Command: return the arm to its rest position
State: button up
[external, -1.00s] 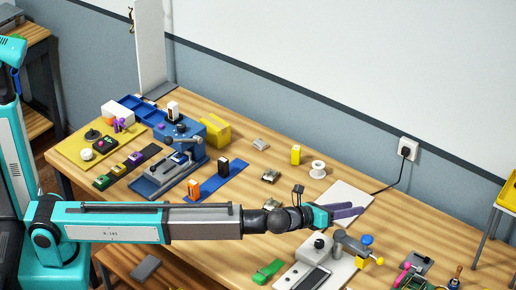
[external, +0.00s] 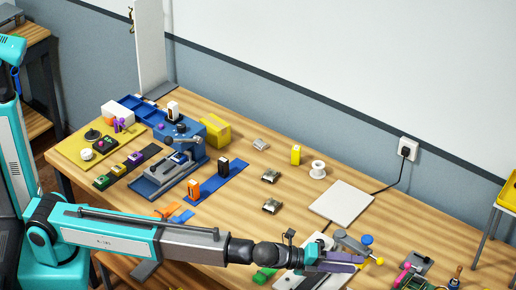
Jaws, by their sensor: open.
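My gripper (external: 343,262) is at the end of my teal and grey arm, low at the front of the wooden workbench. Its purple fingers point right, over or in front of the grey fixture (external: 352,243) with blue and yellow knobs. It holds nothing that I can see; the gap between its fingers is hard to make out at this size. My arm stretches from the left edge across the bench's front.
The wooden bench (external: 240,215) carries a blue press (external: 185,150), a yellow mat (external: 75,150), a white plate (external: 341,203) and a white spool (external: 318,170). A green strap (external: 264,275) lies just below my forearm. The bench's middle has free room.

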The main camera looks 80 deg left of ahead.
jog(key=s+d+f+n+g+h, duration=0.3)
jog(key=s+d+f+n+g, duration=0.1)
jog(key=s+d+f+n, duration=0.7)
jog(key=s+d+f+n+g+h, duration=0.2)
jog(key=s+d+f+n+g, duration=0.2)
jog(key=s+d+f+n, duration=0.6)
jog(key=s+a+f+g+y, duration=0.1)
jog(key=s+a+f+g, duration=0.1)
jog(key=s+a+f, duration=0.45)
jog(key=s+a+f+g+y+b, duration=0.1)
jog(key=s+a+f+g+y, duration=0.15)
jog(key=a+f, duration=0.75)
jog(key=s+a+f+g+y, duration=0.1)
jog(key=s+a+f, duration=0.5)
jog(key=a+f, duration=0.25)
jog(key=s+a+f+g, duration=0.2)
jog(key=s+a+f, duration=0.2)
jog(key=s, duration=0.5)
jog(key=s+a+f+g+y+b, duration=0.1)
jog(key=s+a+f, duration=0.3)
jog(key=s+a, duration=0.4)
jog(key=s+a+f+n+g, duration=0.1)
jog(key=s+a+f+g, duration=0.3)
jog(key=s, duration=0.7)
jog(key=shift+a, duration=1)
